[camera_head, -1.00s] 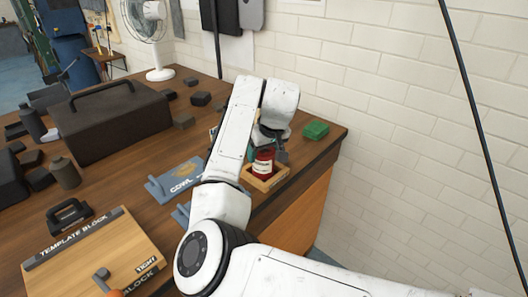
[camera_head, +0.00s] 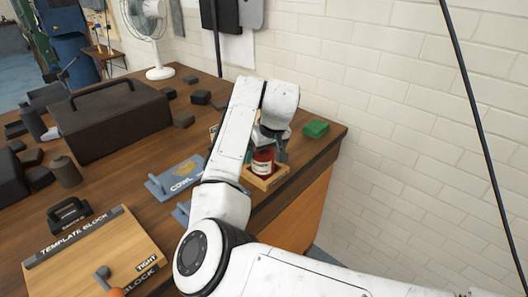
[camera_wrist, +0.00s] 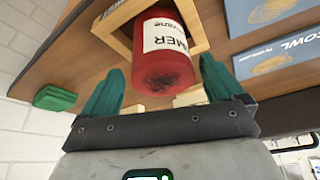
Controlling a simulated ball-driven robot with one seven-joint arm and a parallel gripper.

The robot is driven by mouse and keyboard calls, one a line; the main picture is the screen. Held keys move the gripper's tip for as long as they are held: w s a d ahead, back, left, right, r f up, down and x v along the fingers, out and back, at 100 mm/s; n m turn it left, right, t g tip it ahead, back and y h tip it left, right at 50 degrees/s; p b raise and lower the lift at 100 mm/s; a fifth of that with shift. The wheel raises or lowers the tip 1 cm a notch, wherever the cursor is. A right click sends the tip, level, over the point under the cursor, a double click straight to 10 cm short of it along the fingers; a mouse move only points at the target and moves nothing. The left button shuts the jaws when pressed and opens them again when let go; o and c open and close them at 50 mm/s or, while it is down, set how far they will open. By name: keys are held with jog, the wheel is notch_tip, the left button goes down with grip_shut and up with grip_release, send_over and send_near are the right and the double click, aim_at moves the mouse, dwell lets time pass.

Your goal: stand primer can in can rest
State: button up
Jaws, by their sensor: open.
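The primer can (camera_head: 262,163) is red with a white label. It stands upright inside the low wooden can rest (camera_head: 268,185) near the table's right edge. In the wrist view the can (camera_wrist: 165,68) sits within the square wooden frame (camera_wrist: 112,18), which shows on its left and upper side. My gripper (camera_wrist: 160,88) is open, with one teal finger on each side of the can and visible gaps between fingers and can. In the head view my arm's end hangs just above and behind the can and hides part of the gripper.
A green block (camera_head: 316,129) lies behind the rest, close to the wall. A blue COWL board (camera_head: 178,177) lies to the left. A template block board (camera_head: 95,250) and a large dark toolbox (camera_head: 112,115) stand further left.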

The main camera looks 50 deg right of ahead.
jog(key=v, duration=1.2)
jog(key=shift+f, duration=0.1)
jog(key=s+f+n+g+h, duration=0.1)
jog(key=s+f+h, duration=0.1)
jog(key=s+f, duration=0.55)
jog(key=s+f+n+h, duration=0.1)
jog(key=s+f, duration=0.3)
jog(key=f, duration=0.7)
jog(key=s+a+f+g+y, duration=0.1)
jog(key=s+a+f+y, duration=0.1)
jog(key=s+a+f, duration=0.5)
jog(key=s+a+f+n+g+y, duration=0.1)
jog(key=s+a+f+y, duration=0.1)
jog(key=s+a+f, duration=0.4)
jog(key=s+a, duration=0.3)
jog(key=s, duration=0.3)
jog(key=shift+f, duration=0.4)
jog(key=shift+c, duration=0.3)
